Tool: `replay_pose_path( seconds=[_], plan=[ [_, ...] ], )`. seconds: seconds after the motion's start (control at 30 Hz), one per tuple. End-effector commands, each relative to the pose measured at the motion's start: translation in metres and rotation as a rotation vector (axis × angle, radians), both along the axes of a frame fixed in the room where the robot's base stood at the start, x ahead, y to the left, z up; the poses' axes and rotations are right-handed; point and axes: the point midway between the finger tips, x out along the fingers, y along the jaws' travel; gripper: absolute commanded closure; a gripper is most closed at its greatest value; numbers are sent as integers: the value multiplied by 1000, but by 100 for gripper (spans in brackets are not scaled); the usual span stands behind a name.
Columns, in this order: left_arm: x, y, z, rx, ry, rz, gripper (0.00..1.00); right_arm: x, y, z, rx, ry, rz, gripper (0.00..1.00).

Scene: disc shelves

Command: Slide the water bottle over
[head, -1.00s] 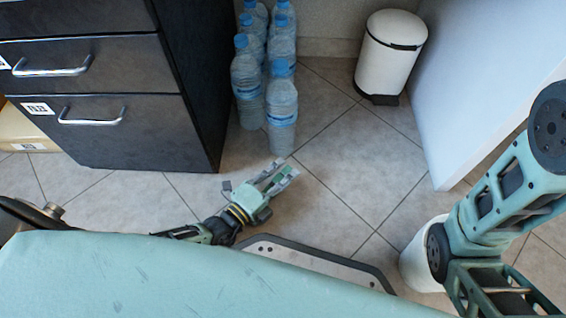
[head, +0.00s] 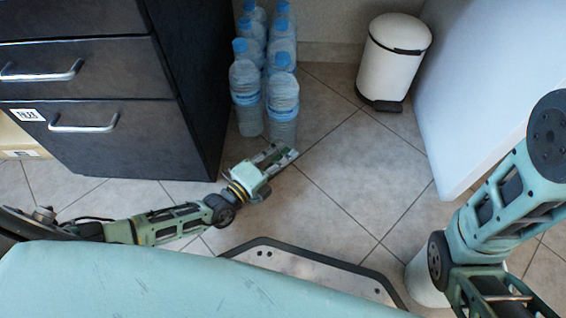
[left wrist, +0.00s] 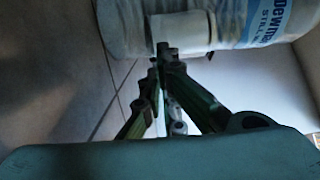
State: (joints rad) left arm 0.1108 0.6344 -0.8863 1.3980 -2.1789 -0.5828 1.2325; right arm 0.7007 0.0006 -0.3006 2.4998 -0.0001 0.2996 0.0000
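Several clear water bottles with blue caps stand in two rows on the floor beside the dark drawer cabinet. The front right water bottle (head: 283,103) is upright and nearest to my left gripper (head: 284,153). The gripper reaches in low from the left, its tips at the foot of that bottle. In the left wrist view a bottle with a blue label (left wrist: 225,22) fills the top, and the left fingertips (left wrist: 160,62) meet just in front of it. The fingers look shut with nothing between them. I cannot tell whether they touch the bottle. My right gripper is out of view.
The drawer cabinet (head: 100,130) stands left of the bottles. A white pedal bin (head: 394,60) stands at the back right, beside a white panel (head: 480,90). A white round object (head: 422,278) is partly behind my right arm. The tiled floor between is clear.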

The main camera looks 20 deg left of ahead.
Motion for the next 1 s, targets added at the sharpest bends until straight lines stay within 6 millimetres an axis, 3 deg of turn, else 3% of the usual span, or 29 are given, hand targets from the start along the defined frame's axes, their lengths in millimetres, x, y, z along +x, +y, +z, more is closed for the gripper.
replay_pose_path(
  seconds=[0.1, 0.3, 0.77, 1.0],
  plan=[
    [24, 9, 0, 3, -1, 1, 100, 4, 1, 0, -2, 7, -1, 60],
    [46, 18, -1, 3, 1, 1, 100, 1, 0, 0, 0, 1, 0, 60],
    [48, 19, 1, 0, 1, 1, 100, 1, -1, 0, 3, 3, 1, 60],
    [48, 19, 25, -3, -1, 0, 100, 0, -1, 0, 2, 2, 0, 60]
  ],
)
